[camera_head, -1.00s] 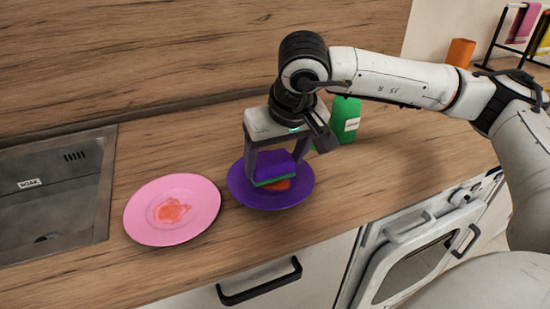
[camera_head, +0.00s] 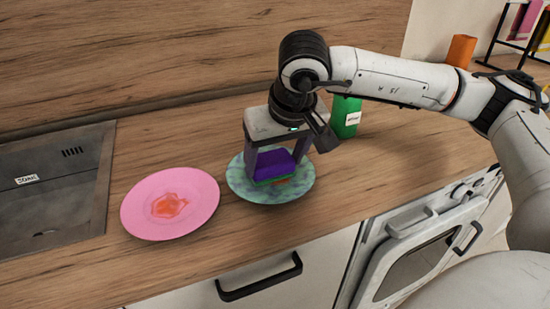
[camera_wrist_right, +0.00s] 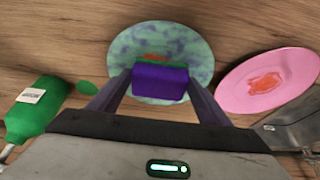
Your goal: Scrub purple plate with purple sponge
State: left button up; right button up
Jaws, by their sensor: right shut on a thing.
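The purple sponge (camera_head: 274,163) has a green underside and also shows in the right wrist view (camera_wrist_right: 160,82). My right gripper (camera_head: 277,170) is shut on it and holds it over the plate. The plate (camera_head: 241,187) under it, plain purple a second ago, now looks mottled pale green with blue-purple patches; it also shows in the right wrist view (camera_wrist_right: 196,52). A reddish stain on it is partly hidden by the sponge. Whether the sponge touches the plate is hard to tell. My left gripper is not in view.
A pink plate (camera_head: 135,206) with an orange-red stain lies to the left. A sink (camera_head: 85,205) is at the far left. A green bottle (camera_head: 347,115) stands behind my right gripper. The counter's right part is clear.

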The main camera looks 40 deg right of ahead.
jog(key=shift+s, duration=0.1)
jog(key=shift+s+a, duration=0.1)
jog(key=shift+s, duration=0.3)
jog(key=shift+w+d+f+b, duration=0.1)
jog(key=shift+w+d+b, duration=0.1)
jog(key=shift+w, duration=0.3)
jog(key=shift+w+d+b, duration=0.1)
jog(key=shift+w+b, duration=0.05)
jog(key=shift+w, duration=0.35)
